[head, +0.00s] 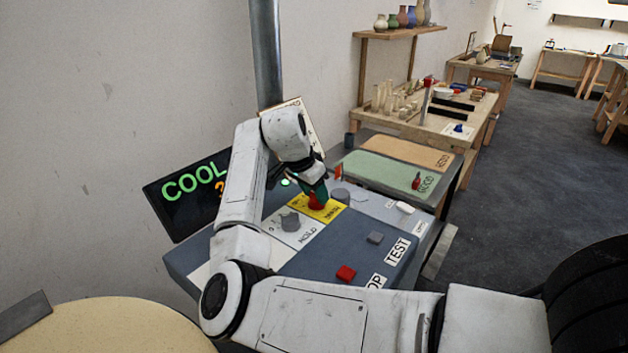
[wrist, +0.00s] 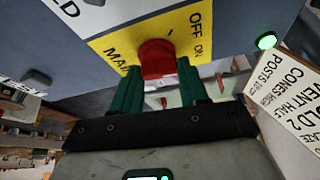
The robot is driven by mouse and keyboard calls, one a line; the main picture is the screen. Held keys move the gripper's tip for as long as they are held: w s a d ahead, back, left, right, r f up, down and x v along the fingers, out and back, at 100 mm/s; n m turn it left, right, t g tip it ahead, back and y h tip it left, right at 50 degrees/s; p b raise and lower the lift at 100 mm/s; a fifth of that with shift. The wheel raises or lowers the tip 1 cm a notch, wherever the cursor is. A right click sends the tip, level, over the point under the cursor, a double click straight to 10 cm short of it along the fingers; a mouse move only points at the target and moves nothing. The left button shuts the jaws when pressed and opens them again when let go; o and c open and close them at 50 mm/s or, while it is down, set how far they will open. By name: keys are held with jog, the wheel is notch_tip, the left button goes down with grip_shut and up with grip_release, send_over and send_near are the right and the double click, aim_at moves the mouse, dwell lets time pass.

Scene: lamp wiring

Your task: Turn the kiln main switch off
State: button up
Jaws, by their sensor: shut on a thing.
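The kiln main switch is a red rotary knob (wrist: 157,59) on a yellow plate marked MAIN, OFF and ON in the wrist view. In the head view the red knob (head: 316,202) sits on the yellow plate (head: 328,211) of the blue-grey panel. My gripper (wrist: 160,75) has its green fingers on either side of the knob and is shut on it. A small dark mark on the plate shows near the knob, between it and the OFF and ON words. The knob's exact pointing is hard to read.
A dark display (head: 190,192) reads COOL in green. A grey knob (head: 290,221) on the HOLD plate is beside the yellow plate. A red button (head: 346,273) and a grey button (head: 375,237) by TEST sit nearer. A green light (wrist: 266,41) glows beside the plate.

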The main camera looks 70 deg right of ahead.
jog(key=n+t+p, duration=0.1)
jog(key=n+p, duration=0.3)
jog(key=n+t+p, duration=0.1)
jog(key=n+p, duration=0.1)
jog(key=shift+s+a+r+t+p, duration=0.1)
jog(key=shift+s+r+t+p, duration=0.15)
jog(key=shift+r+t+p, duration=0.1)
jog(key=n+t+p, duration=0.1)
jog(key=n+p, duration=0.2)
jog(key=shift+f, duration=0.15)
jog(key=shift+f+n+p, duration=0.1)
jog(key=shift+n+p, duration=0.5)
jog(key=shift+n, duration=0.1)
jog(key=shift+f+n+t, duration=0.1)
jog(key=shift+n+t, duration=0.15)
jog(key=shift+n, duration=0.05)
jog(key=o, duration=1.1)
jog(key=shift+y, duration=0.3)
jog(key=shift+c, duration=0.2)
jog(key=b+v, duration=0.1)
jog(key=v, duration=0.9)
jog(key=shift+a+r, duration=0.15)
jog(key=shift+r, duration=0.2)
